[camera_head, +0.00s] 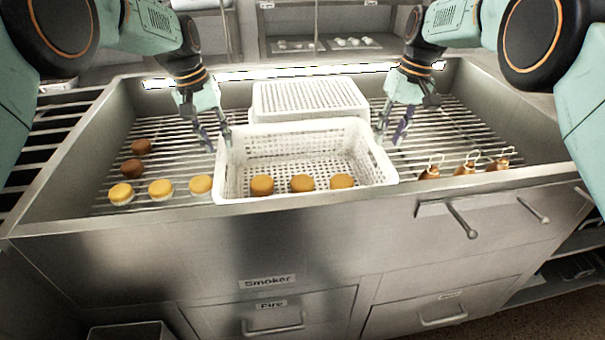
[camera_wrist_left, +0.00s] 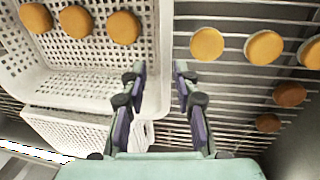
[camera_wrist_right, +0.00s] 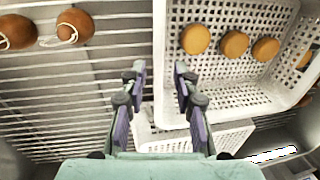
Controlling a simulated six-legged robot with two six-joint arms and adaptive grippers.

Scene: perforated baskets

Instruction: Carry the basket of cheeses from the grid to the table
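The white perforated basket (camera_head: 310,193) sits on the smoker grid with three round orange cheeses (camera_head: 302,183) along its near side. My left gripper (camera_head: 217,137) is at the basket's left side, open; in the left wrist view its fingers (camera_wrist_left: 160,72) stand on either side of the rim line, with a gap between. My right gripper (camera_head: 390,136) is at the basket's right side, also open; in the right wrist view its fingers (camera_wrist_right: 160,70) flank the rim line. Neither visibly clamps the rim; I cannot tell whether they touch it.
Another white perforated basket (camera_head: 310,92), upside down, is behind. Several orange and brown cheeses (camera_head: 161,189) lie on the grid (camera_head: 150,140) at left. Several hooked brown items (camera_head: 465,167) lie at right. The smoker's metal front edge (camera_head: 300,205) runs along the near side.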

